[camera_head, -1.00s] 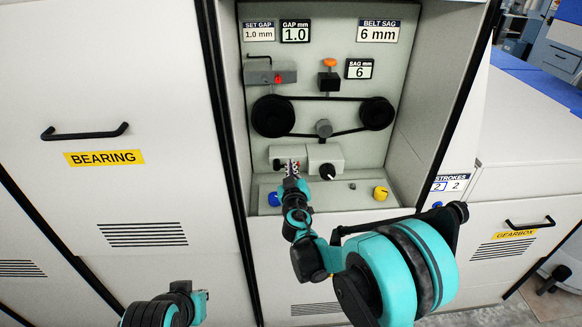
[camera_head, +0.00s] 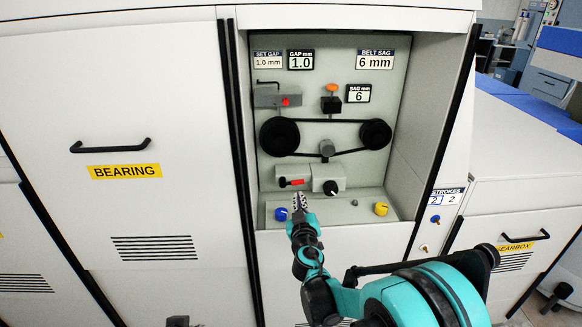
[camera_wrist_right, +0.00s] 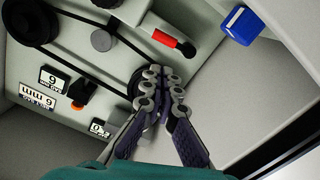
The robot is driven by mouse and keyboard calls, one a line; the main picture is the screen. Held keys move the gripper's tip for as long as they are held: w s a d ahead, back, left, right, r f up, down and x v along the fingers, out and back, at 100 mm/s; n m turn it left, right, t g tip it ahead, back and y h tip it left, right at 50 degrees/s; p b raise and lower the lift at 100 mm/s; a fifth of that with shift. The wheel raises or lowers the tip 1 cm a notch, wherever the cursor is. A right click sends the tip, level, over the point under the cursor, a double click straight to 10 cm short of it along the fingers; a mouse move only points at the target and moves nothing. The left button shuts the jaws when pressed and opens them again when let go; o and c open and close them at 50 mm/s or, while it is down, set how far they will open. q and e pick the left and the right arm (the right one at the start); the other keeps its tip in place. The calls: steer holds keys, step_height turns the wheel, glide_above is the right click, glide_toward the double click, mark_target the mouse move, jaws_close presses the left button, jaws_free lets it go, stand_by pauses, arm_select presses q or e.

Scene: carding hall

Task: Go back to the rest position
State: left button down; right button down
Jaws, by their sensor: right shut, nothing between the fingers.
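My right gripper (camera_head: 299,201) is shut and empty. In the head view it shows in front of the lower part of the machine's recess, just below the red lever (camera_head: 291,182) and beside the blue knob (camera_head: 281,214). In the right wrist view its fingertips (camera_wrist_right: 163,76) are together, with the red lever (camera_wrist_right: 166,39) and blue knob (camera_wrist_right: 240,24) past them. My left gripper is not in view; only a small dark bit, probably of my left arm, shows at the bottom edge.
The recess holds a black belt (camera_head: 327,121) on two pulleys, an orange-topped knob (camera_head: 332,88), a black knob (camera_head: 330,188) and a yellow knob (camera_head: 381,209). Displays read gap 1.0 (camera_head: 300,60) and sag 6 (camera_head: 359,93). The bearing door (camera_head: 120,210) is closed at left.

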steer(key=s+d+r+m+g+h, duration=0.2)
steer(key=s+d+m+g+h, duration=0.15)
steer(key=s+d, duration=0.95)
steer(key=s+a+f+g+y, duration=0.1)
steer(key=s+f+g+y, duration=0.1)
steer(key=s, duration=0.9)
steer(key=s+a+f+g+y, duration=0.1)
steer(key=s+f+g, duration=0.4)
steer(key=s, duration=0.6)
steer(key=shift+s+a+f+y, duration=0.35)
steer(key=shift+f+y, duration=0.1)
steer(key=shift+f, duration=0.2)
steer(key=shift+m, duration=0.25)
